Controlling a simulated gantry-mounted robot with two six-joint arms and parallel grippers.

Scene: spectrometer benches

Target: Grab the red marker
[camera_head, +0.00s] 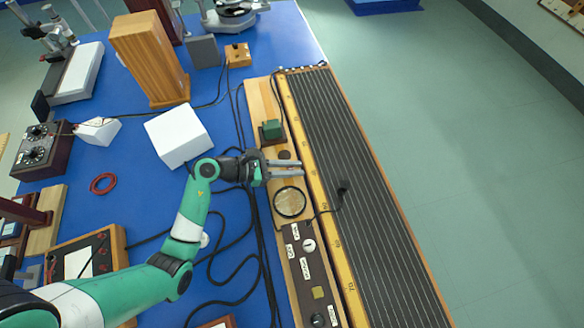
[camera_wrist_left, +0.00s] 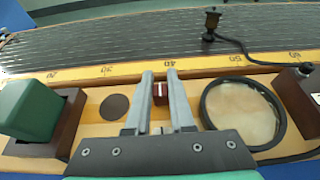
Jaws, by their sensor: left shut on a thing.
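The red marker (camera_wrist_left: 160,91) is a small dark red block with a pale stripe, seen in the left wrist view between my left fingers near the yellow scale. My left gripper (camera_head: 301,168) reaches from the left over the wooden bench in the head view. It also shows in the left wrist view (camera_wrist_left: 159,79), with its two fingers shut on the red marker. In the head view the marker is too small or hidden to make out. My right gripper is not in view.
A round glass dial (camera_head: 290,202) lies just beside the gripper. A green block (camera_head: 271,129) stands on the other side. The ruled board (camera_head: 365,190) with the yellow scale (camera_head: 318,190) runs alongside. A white box (camera_head: 178,135) and black cables lie on the blue table.

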